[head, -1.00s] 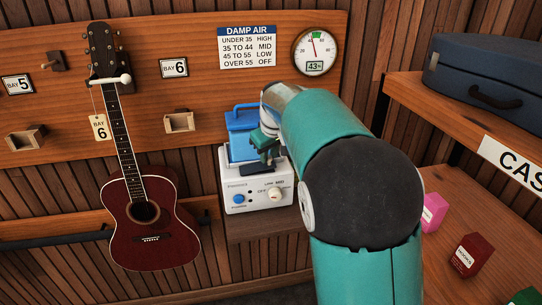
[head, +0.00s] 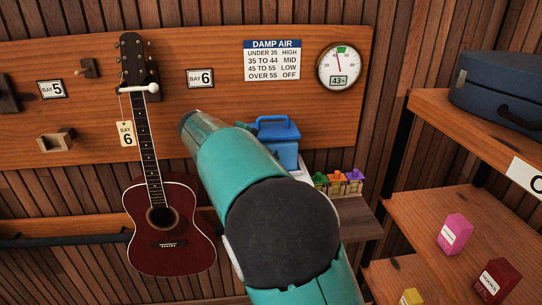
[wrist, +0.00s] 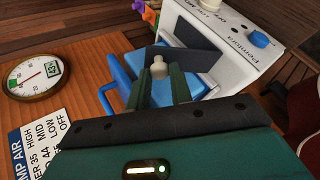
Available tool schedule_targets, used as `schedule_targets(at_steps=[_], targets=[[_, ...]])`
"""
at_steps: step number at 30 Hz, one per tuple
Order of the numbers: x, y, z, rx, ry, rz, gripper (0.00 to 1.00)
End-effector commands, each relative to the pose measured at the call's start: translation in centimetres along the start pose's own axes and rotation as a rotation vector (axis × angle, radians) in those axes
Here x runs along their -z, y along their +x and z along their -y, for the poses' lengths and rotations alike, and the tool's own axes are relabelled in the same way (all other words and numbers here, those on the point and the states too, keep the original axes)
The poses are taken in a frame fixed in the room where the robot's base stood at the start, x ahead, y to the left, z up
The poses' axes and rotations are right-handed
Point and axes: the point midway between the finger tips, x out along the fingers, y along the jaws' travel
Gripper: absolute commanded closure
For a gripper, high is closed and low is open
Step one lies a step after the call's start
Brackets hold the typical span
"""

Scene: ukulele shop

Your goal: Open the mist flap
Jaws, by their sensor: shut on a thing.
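The humidifier is a white unit with a blue tank (head: 284,153) that has a blue handle; my arm hides most of it in the head view. In the wrist view its white front (wrist: 225,35) carries a blue knob, and the blue tank (wrist: 121,75) is behind my gripper. My gripper (wrist: 164,84) is shut on the pale knob, with a green finger on either side. How far the flap is tilted is hard to tell. My gripper is hidden in the head view.
A red guitar (head: 170,225) hangs left of the arm. A damp air chart (head: 272,62) and a round gauge (head: 340,65) reading 43 are on the wall above. Shelves (head: 440,145) stand at the right.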

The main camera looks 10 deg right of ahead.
Motion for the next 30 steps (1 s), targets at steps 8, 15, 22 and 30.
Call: schedule_targets(at_steps=[8, 15, 22, 30], targets=[[1.3, -1.6, 1.3, -0.199, -0.084, 0.089, 1.0], [1.9, -2.4, 2.1, -0.308, -0.128, 0.138, 1.0], [2.2, -2.6, 2.4, -0.353, -0.146, 0.16, 1.0], [2.2, -2.6, 2.4, -0.36, -0.148, 0.165, 1.0]])
